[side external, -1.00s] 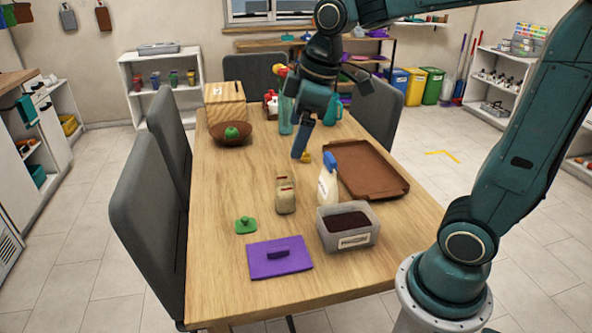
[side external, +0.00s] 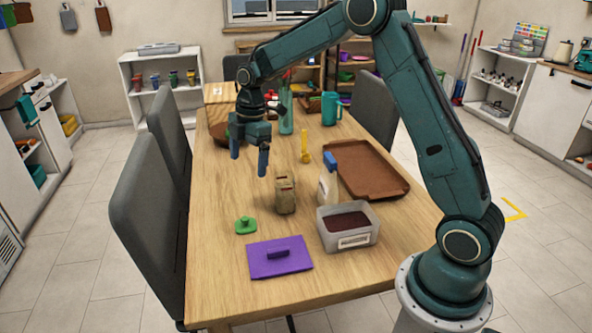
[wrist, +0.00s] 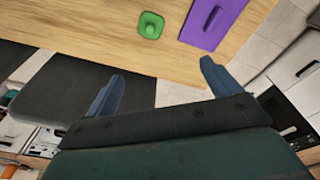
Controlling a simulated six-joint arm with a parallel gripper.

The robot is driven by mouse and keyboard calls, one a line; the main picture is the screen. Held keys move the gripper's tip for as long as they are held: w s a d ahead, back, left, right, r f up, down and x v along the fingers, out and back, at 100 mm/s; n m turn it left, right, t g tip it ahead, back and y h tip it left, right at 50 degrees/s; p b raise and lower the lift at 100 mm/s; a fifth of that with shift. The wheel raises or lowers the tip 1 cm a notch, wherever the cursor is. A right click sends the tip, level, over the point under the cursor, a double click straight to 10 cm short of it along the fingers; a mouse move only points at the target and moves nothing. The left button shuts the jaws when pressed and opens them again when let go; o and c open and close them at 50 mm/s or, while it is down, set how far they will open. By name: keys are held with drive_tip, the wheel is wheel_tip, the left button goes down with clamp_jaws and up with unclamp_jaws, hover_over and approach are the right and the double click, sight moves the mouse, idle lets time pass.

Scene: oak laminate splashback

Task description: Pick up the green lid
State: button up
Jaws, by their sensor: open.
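The green lid (side external: 246,225) is small and square with a knob on top. It lies flat on the near left part of the wooden table (side external: 225,280). It also shows in the wrist view (wrist: 150,25), at the top, beyond the fingers. My gripper (side external: 249,165) is open and empty, with its fingers pointing down above the table. It hangs farther back than the lid, apart from it. In the wrist view its two blue fingers (wrist: 160,85) are spread wide with nothing between them.
A purple lid (side external: 280,257) lies just in front of the green lid. A chair (side external: 150,220) borders the left edge.

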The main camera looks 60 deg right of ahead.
drive_tip(key=w+d+f+n, duration=0.2)
drive_tip(key=w+f+n, duration=0.1)
drive_tip(key=f, duration=0.5)
hover_over(245, 217)
drive_tip(key=shift+g, duration=0.4)
drive_tip(key=shift+s+d+f, duration=0.1)
drive_tip(key=shift+d+f, duration=0.1)
drive_tip(key=shift+f, duration=1.85)
drive_tip(key=shift+d+f, duration=0.2)
drive_tip(key=shift+f, duration=1.85)
drive_tip(key=shift+f, duration=0.1)
drive_tip(key=shift+a+f, duration=0.2)
drive_tip(key=shift+f, duration=1.05)
drive_tip(key=shift+a+f, duration=0.2)
drive_tip(key=shift+f, duration=1)
drive_tip(key=c, duration=1)
